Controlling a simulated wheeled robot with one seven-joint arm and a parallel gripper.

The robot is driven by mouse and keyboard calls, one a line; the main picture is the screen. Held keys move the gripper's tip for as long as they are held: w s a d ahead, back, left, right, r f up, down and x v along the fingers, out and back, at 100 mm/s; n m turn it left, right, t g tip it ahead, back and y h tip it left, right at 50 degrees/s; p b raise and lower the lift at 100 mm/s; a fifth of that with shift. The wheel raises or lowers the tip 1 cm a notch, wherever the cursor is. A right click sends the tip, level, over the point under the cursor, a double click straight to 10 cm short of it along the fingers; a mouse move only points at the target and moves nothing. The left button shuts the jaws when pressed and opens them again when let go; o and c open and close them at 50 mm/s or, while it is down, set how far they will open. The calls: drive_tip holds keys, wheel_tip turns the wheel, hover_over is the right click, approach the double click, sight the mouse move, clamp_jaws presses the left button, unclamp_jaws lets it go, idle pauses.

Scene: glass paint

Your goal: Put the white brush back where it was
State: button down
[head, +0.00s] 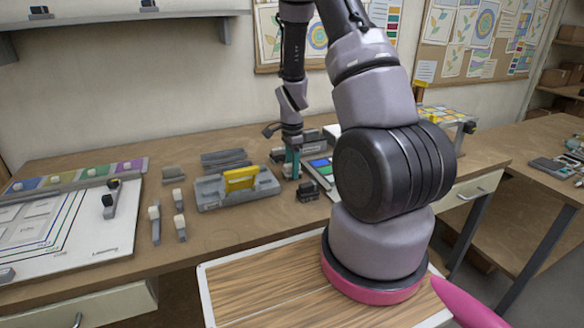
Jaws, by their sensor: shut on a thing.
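My gripper (291,152) points down over the back middle of the workbench, just right of a grey tray (210,194). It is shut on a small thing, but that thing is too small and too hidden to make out. Teal parts show at the fingertips, close to the bench top. Several slim grey tools with pale, white-looking ends lie left of the tray, among them one at the front (155,222). I cannot tell which of these, if any, is the white brush.
A yellow block (241,178) sits in the grey tray. A side table (535,140) stands at right. The bench front near the tray is clear.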

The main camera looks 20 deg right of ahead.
drive_tip(key=shift+c, duration=1.5)
unclamp_jaws()
wheel_tip(320, 180, up, 12)
drive_tip(key=r, duration=0.1)
wheel_tip(320, 180, up, 7)
drive_tip(key=n+t, duration=0.2)
hover_over(289, 175)
drive_tip(key=s+a+r+n+t+y, duration=0.1)
drive_tip(key=s+a+r+n+t, duration=0.1)
drive_tip(key=s+r+n, duration=0.4)
drive_tip(key=s+a+r+n+t+y, duration=0.1)
drive_tip(key=s+a+r+n+t, duration=0.2)
drive_tip(key=s+r+n, duration=0.3)
drive_tip(key=s+r, duration=0.5)
drive_tip(key=r, duration=0.1)
drive_tip(key=shift+s+a+r, duration=0.3)
drive_tip(key=shift+s+a, duration=0.1)
